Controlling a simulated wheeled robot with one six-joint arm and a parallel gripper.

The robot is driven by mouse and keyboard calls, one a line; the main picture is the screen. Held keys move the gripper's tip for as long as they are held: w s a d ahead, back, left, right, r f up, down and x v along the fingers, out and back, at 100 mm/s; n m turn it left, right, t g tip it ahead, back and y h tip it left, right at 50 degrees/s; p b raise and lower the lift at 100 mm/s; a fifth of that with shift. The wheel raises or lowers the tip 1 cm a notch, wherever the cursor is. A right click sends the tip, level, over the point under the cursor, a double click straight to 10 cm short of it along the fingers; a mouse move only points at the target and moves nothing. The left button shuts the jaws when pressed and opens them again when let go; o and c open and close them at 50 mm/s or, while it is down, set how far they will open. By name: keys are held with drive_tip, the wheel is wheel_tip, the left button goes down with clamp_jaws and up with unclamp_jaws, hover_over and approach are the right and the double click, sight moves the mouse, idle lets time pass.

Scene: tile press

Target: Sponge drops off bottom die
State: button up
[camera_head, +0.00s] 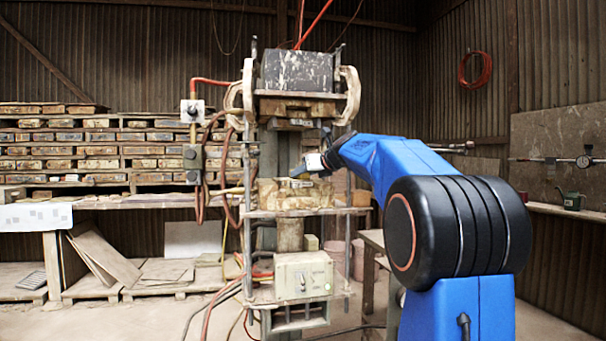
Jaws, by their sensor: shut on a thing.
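The bottom die (292,200), a pale, worn block, rests on the press's lower plate. The top die (298,108) hangs above it with an open gap between them. My gripper (303,171) reaches into this gap from the right, just above the bottom die. The sponge is too small to see clearly. I cannot tell whether it touches the die. The die's top face is seen nearly edge-on, so any drops on it cannot be made out.
Upright press rods (347,215) stand close around the gap. A control box (303,275) sits below, with hoses at the left. Shelves of dies (70,150) fill the back left. A bench (375,240) stands right of the press, partly behind my arm.

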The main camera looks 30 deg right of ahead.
drive_tip(key=shift+f, duration=0.1)
drive_tip(key=shift+s+a, duration=0.25)
drive_tip(key=shift+s, duration=0.55)
drive_tip(key=shift+w, duration=0.1)
drive_tip(key=shift+w+d, duration=0.2)
drive_tip(key=shift+w, duration=0.35)
drive_tip(key=shift+w+d, duration=0.15)
drive_tip(key=shift+w, duration=0.4)
drive_tip(key=shift+f, duration=0.1)
drive_tip(key=shift+w+d, duration=0.2)
drive_tip(key=shift+w, duration=0.45)
drive_tip(key=shift+w+d, duration=0.15)
drive_tip(key=shift+w, duration=0.45)
